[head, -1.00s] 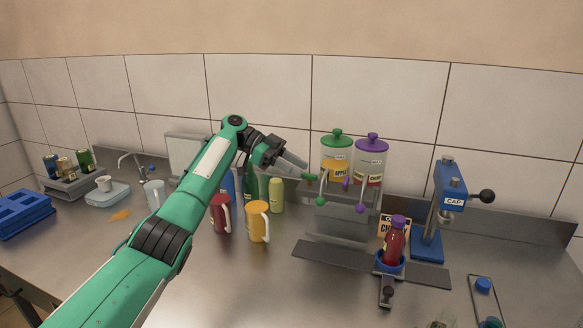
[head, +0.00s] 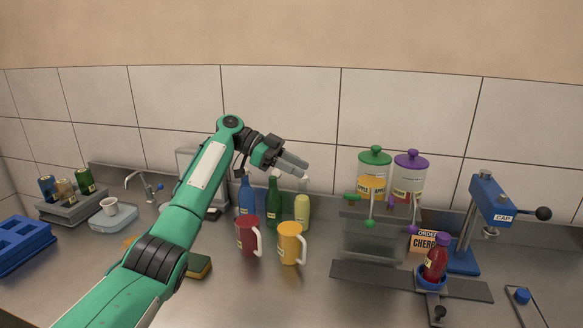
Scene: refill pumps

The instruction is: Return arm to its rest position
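My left arm reaches in from the lower left, over the counter. My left gripper (head: 294,164) hangs in the air above the bottles and mugs, left of the dispenser. Its fingers look close together, but the gap between them is too small to judge. It holds nothing that I can see. My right arm and gripper are out of view. The dispenser has an apple jar (head: 372,183) with a green lid and a second jar (head: 410,177) with a purple lid. A red bottle (head: 436,261) stands upright in a blue holder, clear of the gripper.
A red mug (head: 247,236) and a yellow mug (head: 290,243) stand below the gripper. Blue (head: 246,196), green (head: 274,204) and yellow-green (head: 302,211) bottles stand behind them. A blue cap press (head: 465,235) is at right. A blue crate (head: 22,243) is at far left.

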